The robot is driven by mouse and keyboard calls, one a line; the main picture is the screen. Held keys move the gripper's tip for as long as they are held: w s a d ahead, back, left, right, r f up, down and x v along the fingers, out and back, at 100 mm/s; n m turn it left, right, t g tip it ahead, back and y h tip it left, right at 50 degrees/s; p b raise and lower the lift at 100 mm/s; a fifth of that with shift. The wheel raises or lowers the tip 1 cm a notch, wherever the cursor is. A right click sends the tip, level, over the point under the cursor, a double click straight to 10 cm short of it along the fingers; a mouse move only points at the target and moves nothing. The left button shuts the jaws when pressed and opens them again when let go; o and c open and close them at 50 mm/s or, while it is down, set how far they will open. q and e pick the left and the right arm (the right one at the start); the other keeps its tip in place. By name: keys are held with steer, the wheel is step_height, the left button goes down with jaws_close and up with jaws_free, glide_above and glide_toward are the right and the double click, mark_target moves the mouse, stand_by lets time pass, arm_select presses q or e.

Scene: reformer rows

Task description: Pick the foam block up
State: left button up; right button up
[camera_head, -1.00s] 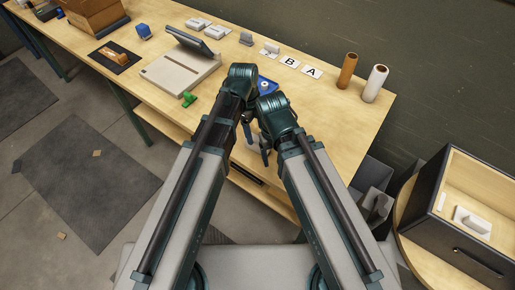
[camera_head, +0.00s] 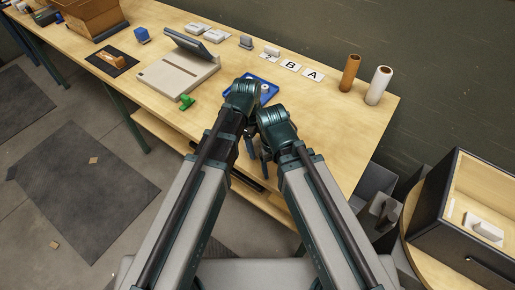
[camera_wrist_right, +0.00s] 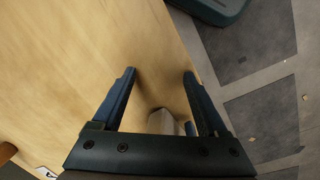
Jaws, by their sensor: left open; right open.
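A pale grey-white block (camera_wrist_right: 163,122), which looks like the foam block, shows in the right wrist view near the table's edge, partly hidden by the gripper's body. In the head view my arms hide that spot. My right gripper (camera_wrist_right: 160,75) is open, with its two blue fingers apart and nothing held; the block appears low between them, nearer the palm in the picture. In the head view my left gripper (camera_head: 250,143) points down close beside the right one, over the table's front edge. Its fingers are small and partly hidden there.
A blue tray (camera_head: 268,88) with a small white item lies just behind my wrists. Lettered cards (camera_head: 314,75), a brown roll (camera_head: 350,72) and a white roll (camera_head: 378,85) stand behind. A green piece (camera_head: 186,102) lies left. An open dark cabinet (camera_head: 470,245) stands right. The table's right part is clear.

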arm_select(q)
steer(key=shift+f+b, duration=0.3)
stand_by(0.5)
jaws_close()
stand_by(0.3)
